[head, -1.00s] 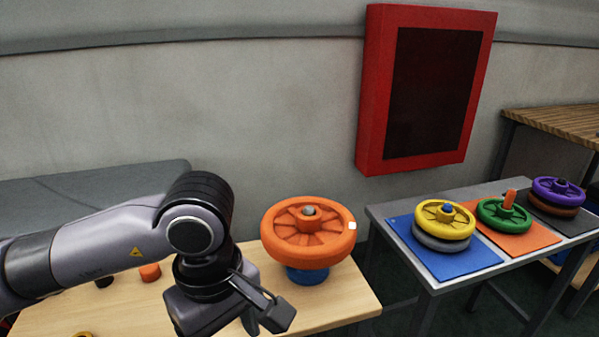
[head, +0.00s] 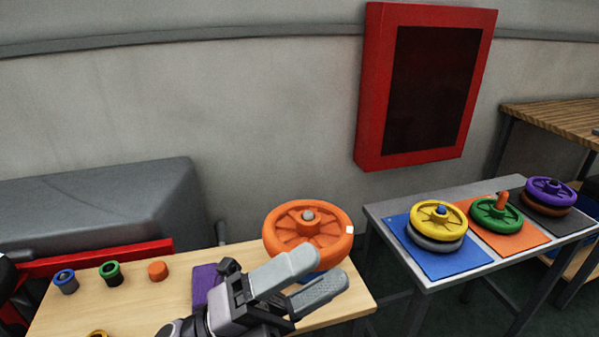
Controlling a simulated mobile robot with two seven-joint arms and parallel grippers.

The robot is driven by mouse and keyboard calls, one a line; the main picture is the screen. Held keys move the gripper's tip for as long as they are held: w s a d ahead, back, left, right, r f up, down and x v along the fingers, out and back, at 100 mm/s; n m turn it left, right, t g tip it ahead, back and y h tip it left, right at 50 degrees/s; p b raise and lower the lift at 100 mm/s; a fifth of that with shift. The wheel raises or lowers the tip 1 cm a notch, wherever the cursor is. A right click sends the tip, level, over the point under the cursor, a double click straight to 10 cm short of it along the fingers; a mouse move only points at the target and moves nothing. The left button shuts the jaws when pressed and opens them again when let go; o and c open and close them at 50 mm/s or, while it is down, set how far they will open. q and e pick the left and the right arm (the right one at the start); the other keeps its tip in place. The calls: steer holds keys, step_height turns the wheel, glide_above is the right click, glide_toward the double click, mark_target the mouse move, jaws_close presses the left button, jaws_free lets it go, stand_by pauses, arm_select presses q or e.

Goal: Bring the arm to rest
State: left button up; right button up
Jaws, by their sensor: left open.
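My left gripper (head: 318,278) is in the lower middle of the head view, over the wooden table. Its two grey fingers point right and are apart, with nothing between them. Behind it stands a large orange handwheel (head: 308,236) with a grey hub and a small white square on its rim. The fingers overlap the wheel's lower edge in the picture; I cannot tell whether they touch it. The blue base under the wheel is mostly hidden by the fingers. My right gripper is not in view.
The wooden table (head: 130,303) holds small blue, green and orange pieces and a purple block (head: 206,284). A grey table (head: 385,210) at right bears yellow, green and purple wheels on coloured mats. A red-framed panel (head: 428,85) hangs on the wall. A grey tank (head: 110,210) stands behind.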

arm_select(q)
steer(key=w+a+f+n+t+y+p, duration=0.1)
steer(key=w+a+f+n+t+y, duration=0.2)
steer(key=a+f+n+t+y, duration=0.65)
steer(key=w+a+f+n+t+y+p, duration=0.15)
steer(key=w+f+n+t+y, duration=0.35)
steer(key=n, duration=0.9)
steer(key=s+a+f+n+g+y, duration=0.3)
steer(key=s+a+f+n+g, duration=0.1)
steer(key=s+f, duration=0.3)
steer(key=s+a+f+n+g+y+p, duration=0.1)
steer(key=s+a+f+n+g+y, duration=0.3)
steer(key=f, duration=0.7)
steer(key=s+a+n, duration=0.2)
steer(key=s, duration=0.1)
steer(key=shift+a+f+g, duration=0.2)
steer(key=shift+f+g, duration=0.05)
steer(key=shift+g, duration=0.1)
steer(key=shift+s+y, duration=0.1)
steer(key=shift+y, duration=0.15)
steer(key=c, duration=0.5)
steer(key=shift+a, duration=0.15)
